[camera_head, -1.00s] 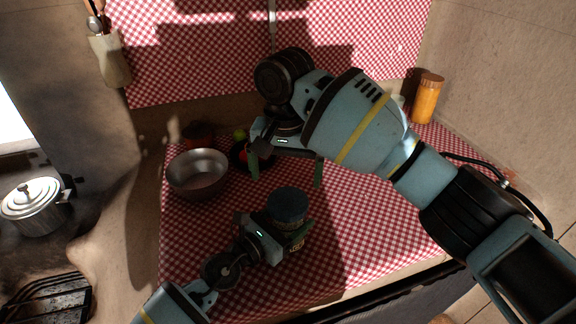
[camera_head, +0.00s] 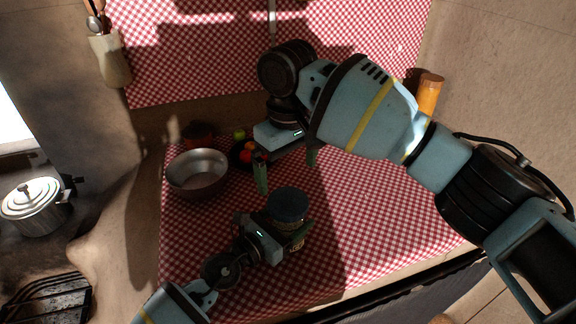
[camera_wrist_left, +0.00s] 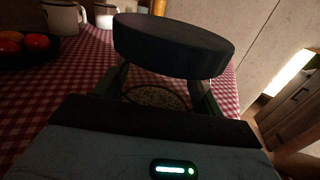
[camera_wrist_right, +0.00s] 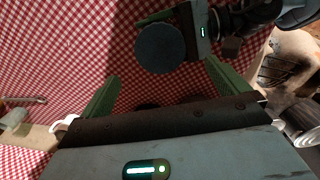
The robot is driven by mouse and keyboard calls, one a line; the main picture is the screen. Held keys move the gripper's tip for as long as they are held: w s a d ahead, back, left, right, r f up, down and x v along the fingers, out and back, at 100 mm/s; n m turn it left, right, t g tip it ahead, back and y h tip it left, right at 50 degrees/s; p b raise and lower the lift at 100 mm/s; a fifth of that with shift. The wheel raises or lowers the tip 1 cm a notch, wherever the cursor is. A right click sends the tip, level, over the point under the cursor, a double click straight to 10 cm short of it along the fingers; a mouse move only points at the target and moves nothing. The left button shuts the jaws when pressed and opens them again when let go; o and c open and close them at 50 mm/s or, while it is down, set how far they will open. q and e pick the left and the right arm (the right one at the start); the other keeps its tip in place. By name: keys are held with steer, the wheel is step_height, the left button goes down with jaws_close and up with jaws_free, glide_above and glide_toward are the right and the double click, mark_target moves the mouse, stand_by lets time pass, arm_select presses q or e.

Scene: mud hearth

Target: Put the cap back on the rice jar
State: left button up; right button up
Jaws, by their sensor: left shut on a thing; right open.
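The rice jar (camera_head: 297,244) stands on the checked cloth, and my left gripper (camera_head: 287,228) is shut around its body. The dark blue round cap (camera_head: 288,203) is at the top of the jar. In the left wrist view the cap (camera_wrist_left: 175,45) lies over the jar's mouth, with a rice-coloured oval (camera_wrist_left: 155,97) below it. I cannot tell if the cap is fully seated. My right gripper (camera_head: 287,170) is open and empty, above and behind the jar. In the right wrist view the cap (camera_wrist_right: 160,48) shows beyond its open fingers, apart from them.
A metal bowl (camera_head: 197,174) stands to the left of the jar. A dark dish (camera_head: 238,153) with red and green produce is behind it. An orange jar (camera_head: 429,96) stands at the back right. The cloth (camera_head: 375,215) to the right of the jar is clear.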

mark_target(288, 201)
arm_select(q)
steer(key=shift+f, duration=0.1)
arm_select(e)
steer(key=shift+f, duration=4.05)
steer(key=c, duration=1)
steer(key=shift+c, duration=0.2)
steer(key=o, duration=1)
steer(key=shift+o, duration=0.2)
steer(key=shift+r, duration=0.1)
step_height(288, 201, up, 12)
